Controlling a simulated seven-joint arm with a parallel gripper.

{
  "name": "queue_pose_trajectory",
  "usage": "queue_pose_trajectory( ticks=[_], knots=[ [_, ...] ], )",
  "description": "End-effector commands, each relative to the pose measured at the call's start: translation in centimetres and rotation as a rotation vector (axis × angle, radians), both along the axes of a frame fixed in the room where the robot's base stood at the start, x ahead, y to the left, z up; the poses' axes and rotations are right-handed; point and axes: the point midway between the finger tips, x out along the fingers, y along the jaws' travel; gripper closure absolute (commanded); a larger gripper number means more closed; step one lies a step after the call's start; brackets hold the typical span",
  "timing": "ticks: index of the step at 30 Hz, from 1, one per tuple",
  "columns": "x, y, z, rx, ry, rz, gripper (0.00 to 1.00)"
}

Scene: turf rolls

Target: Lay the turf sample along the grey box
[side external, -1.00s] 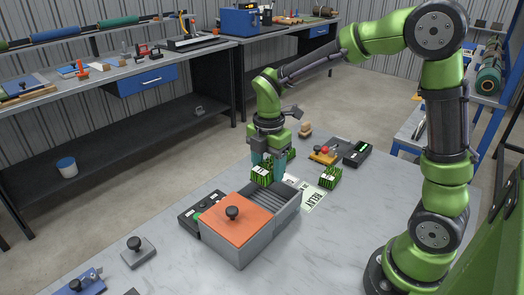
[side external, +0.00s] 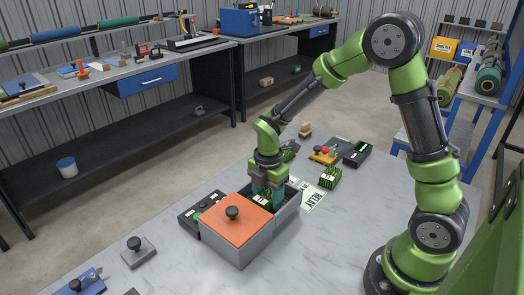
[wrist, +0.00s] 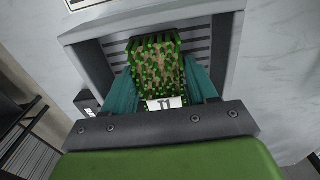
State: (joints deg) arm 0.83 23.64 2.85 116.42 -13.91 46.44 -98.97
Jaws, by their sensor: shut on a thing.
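The turf sample (side external: 264,197) is a green block with a white label; in the wrist view the turf sample (wrist: 158,68) shows a speckled green and brown face and a label reading T1. My gripper (side external: 266,190) is shut on it, with a teal finger on each side, also in the wrist view (wrist: 160,78). The grey box (side external: 268,236) has an orange lid with a black knob over its near part. The turf sits at the box's open, slatted far part, also in the wrist view (wrist: 84,62). I cannot tell whether its underside touches the slats.
Another green block (side external: 327,172) stands right of the box, near a printed sheet (side external: 313,197). A black device (side external: 190,217) lies close to the box's left side. The table front right is clear.

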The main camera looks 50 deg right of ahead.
Motion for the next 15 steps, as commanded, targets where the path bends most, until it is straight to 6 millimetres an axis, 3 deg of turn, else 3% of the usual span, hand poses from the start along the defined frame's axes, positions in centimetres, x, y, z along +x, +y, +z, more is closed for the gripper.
queue_pose_trajectory(
  ticks=[1,2,6,15],
  knots=[
    [-0.02,0.0,-0.19,0.0,0.001,0.0,0.76],
    [-0.03,0.0,-0.23,0.0,0.001,0.0,0.41],
    [-0.02,0.0,-0.19,0.0,0.001,0.0,0.2],
    [-0.01,0.0,-0.1,0.0,0.0,0.0,0.17]
  ],
)
